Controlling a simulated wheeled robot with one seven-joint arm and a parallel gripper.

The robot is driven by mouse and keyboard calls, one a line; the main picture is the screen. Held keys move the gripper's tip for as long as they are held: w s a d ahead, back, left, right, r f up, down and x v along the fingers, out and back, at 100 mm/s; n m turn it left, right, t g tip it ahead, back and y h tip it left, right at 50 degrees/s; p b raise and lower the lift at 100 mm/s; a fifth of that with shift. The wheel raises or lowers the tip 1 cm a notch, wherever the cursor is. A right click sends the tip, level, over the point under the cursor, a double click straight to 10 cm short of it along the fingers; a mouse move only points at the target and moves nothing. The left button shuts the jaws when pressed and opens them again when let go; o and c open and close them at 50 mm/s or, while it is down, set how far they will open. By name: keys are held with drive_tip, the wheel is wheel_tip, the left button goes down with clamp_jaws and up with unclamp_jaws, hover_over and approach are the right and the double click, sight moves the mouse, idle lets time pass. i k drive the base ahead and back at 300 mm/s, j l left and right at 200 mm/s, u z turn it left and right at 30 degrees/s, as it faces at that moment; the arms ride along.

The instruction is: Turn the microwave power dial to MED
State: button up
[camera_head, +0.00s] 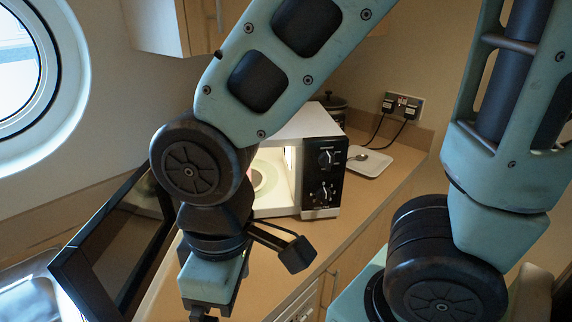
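The white microwave (283,213) stands on the counter with its lit cavity open. Its dark-framed door (118,245) is swung wide to the left. The black control panel on its right side bears an upper dial (325,158) and a lower dial (323,193), each with a pale pointer. The labels are too small to read, so I cannot tell the power dial or its setting. My gripper (207,312) points down at the bottom edge, left of and nearer than the panel, apart from both dials. Its fingertips are cut off by the frame. My arm hides part of the microwave.
Plugged sockets (402,106) are on the wall. The counter (352,217) before the panel is clear.

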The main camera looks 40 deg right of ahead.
sight(327, 159)
drive_tip(key=k+j+z, duration=0.2)
drive_tip(key=z, duration=0.2)
drive_tip(key=k+j+z, duration=0.2)
drive_tip(key=z, duration=0.15)
drive_tip(key=k+j+z, duration=0.1)
drive_tip(key=z, duration=0.3)
drive_tip(key=k, duration=0.1)
